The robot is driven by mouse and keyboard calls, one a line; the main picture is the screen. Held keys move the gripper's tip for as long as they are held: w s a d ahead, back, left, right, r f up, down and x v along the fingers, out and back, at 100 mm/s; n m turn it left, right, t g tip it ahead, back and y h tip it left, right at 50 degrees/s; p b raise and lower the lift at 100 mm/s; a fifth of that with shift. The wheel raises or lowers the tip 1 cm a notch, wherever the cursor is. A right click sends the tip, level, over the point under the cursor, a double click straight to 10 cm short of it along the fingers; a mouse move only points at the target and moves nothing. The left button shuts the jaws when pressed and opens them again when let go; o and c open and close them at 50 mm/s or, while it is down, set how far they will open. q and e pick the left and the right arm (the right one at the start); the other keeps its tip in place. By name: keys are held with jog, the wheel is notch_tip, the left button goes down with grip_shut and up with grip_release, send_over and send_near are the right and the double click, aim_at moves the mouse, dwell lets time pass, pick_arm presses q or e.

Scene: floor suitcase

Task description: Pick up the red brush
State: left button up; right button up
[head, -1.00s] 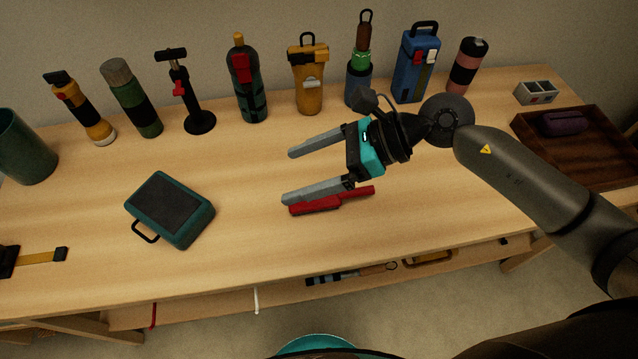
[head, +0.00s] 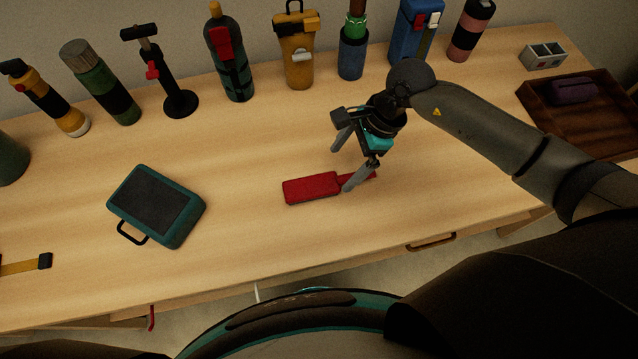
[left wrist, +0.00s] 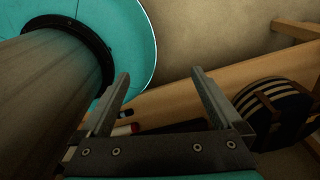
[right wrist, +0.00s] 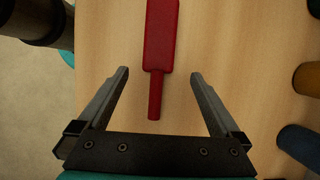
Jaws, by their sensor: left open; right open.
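The red brush (head: 312,188) lies flat on the wooden table, its wide head to the left and its narrow handle to the right. In the right wrist view the brush (right wrist: 160,40) points its handle down between my open fingers. My right gripper (head: 341,168) is open and tilted down over the handle end; one finger hides part of the handle in the head view. The right gripper (right wrist: 160,72) touches nothing that I can see. My left gripper (left wrist: 160,78) is open and empty, seen only in the left wrist view, away from the brush.
A green case (head: 157,206) lies left of the brush. Bottles, a flashlight (head: 45,97), a black stand (head: 178,100) and a yellow container (head: 298,60) line the back. A brown tray (head: 590,125) is at the right. The table around the brush is clear.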

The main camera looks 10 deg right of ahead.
aim_at(334, 179)
jog(key=shift+a+f, duration=0.2)
jog(key=shift+f, duration=0.35)
jog(key=x, duration=0.4)
jog(key=shift+s+f+b, duration=0.1)
jog(key=shift+f+b, duration=0.2)
jog(key=shift+f, duration=0.1)
jog(key=shift+d, duration=0.1)
grip_shut()
pick_arm(q)
jog(key=shift+w+f, duration=0.3)
jog(key=shift+w, duration=0.1)
pick_arm(e)
jog(key=shift+r, duration=0.1)
pick_arm(q)
notch_tip(334, 179, up, 3)
jog(key=p, duration=0.2)
jog(key=shift+d+f+p, duration=0.1)
jog(key=shift+p, duration=0.25)
pick_arm(e)
notch_tip(334, 179, up, 20)
